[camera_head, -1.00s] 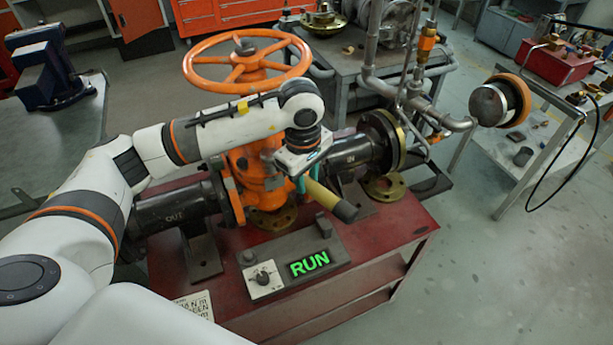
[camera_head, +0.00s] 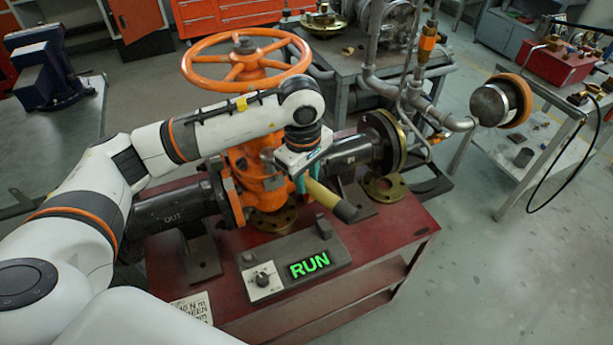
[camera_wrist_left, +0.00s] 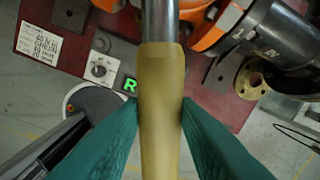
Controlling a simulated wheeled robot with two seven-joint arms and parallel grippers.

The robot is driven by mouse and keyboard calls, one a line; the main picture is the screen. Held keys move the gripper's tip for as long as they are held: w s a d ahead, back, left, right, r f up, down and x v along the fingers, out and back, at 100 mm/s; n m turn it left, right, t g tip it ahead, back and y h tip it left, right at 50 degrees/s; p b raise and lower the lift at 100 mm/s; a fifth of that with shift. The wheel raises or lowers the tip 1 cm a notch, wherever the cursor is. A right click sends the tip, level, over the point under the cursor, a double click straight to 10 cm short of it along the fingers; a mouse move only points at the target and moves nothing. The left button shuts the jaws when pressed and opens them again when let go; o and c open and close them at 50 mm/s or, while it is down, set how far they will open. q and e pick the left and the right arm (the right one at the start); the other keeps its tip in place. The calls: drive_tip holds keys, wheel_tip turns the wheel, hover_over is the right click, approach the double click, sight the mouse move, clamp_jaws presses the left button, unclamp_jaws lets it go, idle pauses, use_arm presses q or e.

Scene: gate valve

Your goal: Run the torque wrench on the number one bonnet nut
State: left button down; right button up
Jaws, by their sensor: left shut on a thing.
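The orange gate valve (camera_head: 254,185) stands on the red bench, with an orange handwheel (camera_head: 246,62) on top. My left gripper (camera_head: 307,178) is in front of the valve body and shut on the torque wrench (camera_head: 333,202). The wrench has a yellow-brown handle with a dark end. In the left wrist view, green fingers close on both sides of the wrench handle (camera_wrist_left: 161,100), and a grey shaft runs up out of frame. The wrench head and the number one bonnet nut are hidden. My right gripper does not show.
A control box (camera_head: 290,268) with a dial and a green lit RUN display sits on the red bench (camera_head: 385,240). Dark pipe ends flank the valve. A brass ring (camera_head: 386,187) lies at the right. A vise (camera_head: 45,75) stands far left.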

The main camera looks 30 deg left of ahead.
use_arm(q)
drive_tip(key=shift+r, duration=0.3)
